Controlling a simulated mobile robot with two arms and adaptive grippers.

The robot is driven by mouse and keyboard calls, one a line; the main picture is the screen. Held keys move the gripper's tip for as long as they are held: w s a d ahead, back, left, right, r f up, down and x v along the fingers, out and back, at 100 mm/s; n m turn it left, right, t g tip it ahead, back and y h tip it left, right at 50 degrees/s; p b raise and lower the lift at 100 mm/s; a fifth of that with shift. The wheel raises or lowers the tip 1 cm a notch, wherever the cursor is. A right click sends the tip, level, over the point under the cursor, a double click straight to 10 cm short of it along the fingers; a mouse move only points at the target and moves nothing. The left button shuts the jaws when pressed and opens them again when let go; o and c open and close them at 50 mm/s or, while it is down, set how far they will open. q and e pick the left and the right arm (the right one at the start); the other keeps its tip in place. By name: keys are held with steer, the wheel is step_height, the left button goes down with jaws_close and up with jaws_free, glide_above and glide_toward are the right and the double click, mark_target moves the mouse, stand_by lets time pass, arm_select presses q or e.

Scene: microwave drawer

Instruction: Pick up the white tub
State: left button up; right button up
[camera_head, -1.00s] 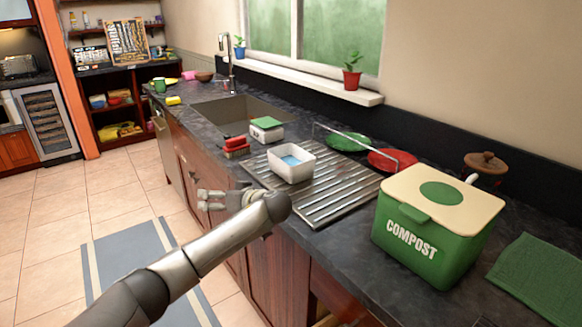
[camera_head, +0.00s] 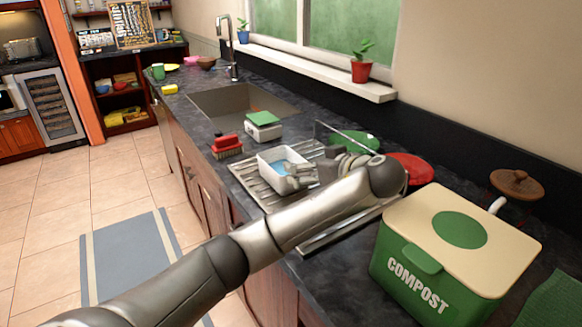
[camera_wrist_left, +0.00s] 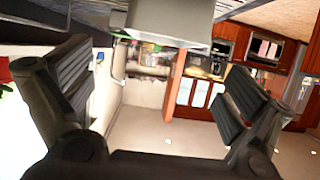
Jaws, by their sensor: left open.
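The white tub (camera_head: 268,173), an open rectangular container with something blue inside, sits on the ribbed metal drainer (camera_head: 258,191) beside the sink. My left gripper (camera_head: 294,176) is at the tub's right side in the head view and hides part of it. I cannot tell whether it touches the tub. In the left wrist view, the fingers of my left gripper (camera_wrist_left: 160,70) are spread wide with nothing between them. A pale box-like shape, probably the white tub (camera_wrist_left: 172,22), is at the top centre there. My right gripper is not in view.
A white box with a green lid (camera_head: 263,126) and a red brush (camera_head: 227,146) are near the sink (camera_head: 235,103). Green (camera_head: 362,142) and red (camera_head: 411,168) plates are behind my arm. A green compost bin (camera_head: 440,262) stands at the right.

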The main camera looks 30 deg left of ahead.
arm_select(q)
steer(key=b+x, duration=0.1)
steer(key=x, duration=0.1)
steer(key=b+x, duration=0.1)
steer(key=x, duration=0.1)
steer(key=shift+s+a+f, duration=0.1)
steer(key=shift+a+f, duration=0.05)
steer(key=shift+a, duration=0.25)
steer(key=shift+a+f, duration=0.1)
steer(key=shift+a, duration=0.05)
steer(key=b+x, duration=0.2)
steer(key=x, duration=0.2)
steer(key=shift+a+f, duration=0.15)
steer(key=shift+f, duration=0.05)
steer(key=shift+w+a+f, duration=0.15)
steer(key=shift+w+a, duration=0.25)
steer(key=shift+w, duration=0.05)
steer(key=shift+d, duration=0.1)
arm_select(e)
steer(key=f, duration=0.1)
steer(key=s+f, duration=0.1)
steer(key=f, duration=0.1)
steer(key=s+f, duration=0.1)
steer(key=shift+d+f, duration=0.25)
arm_select(q)
steer(key=shift+s, duration=0.1)
steer(key=c, duration=0.9)
steer(key=shift+c, duration=0.7)
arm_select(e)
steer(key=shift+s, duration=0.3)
